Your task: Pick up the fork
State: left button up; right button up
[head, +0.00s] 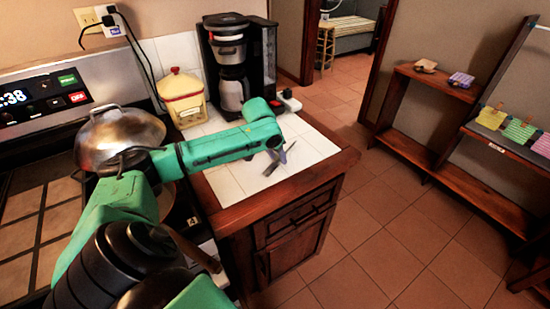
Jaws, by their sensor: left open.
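My left arm reaches in from the left over the white tiled counter (318,148). My left gripper (278,164) hangs low at the middle of the counter, its small fingers apart. I cannot make out a fork clearly; thin dark and grey shapes at the fingertips are too small to tell apart from the fingers. I see nothing held between them. My right gripper is not in view.
A coffee maker (232,50) and a yellow and white canister (184,98) stand at the counter's back. A metal pot (118,138) sits on the stove at left. The wooden counter edge (290,193) drops to open tiled floor. Wooden shelves (440,175) stand at right.

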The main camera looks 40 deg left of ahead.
pick_arm(q)
jog(key=shift+w+f, duration=0.1)
jog(key=shift+f, duration=0.1)
grip_shut()
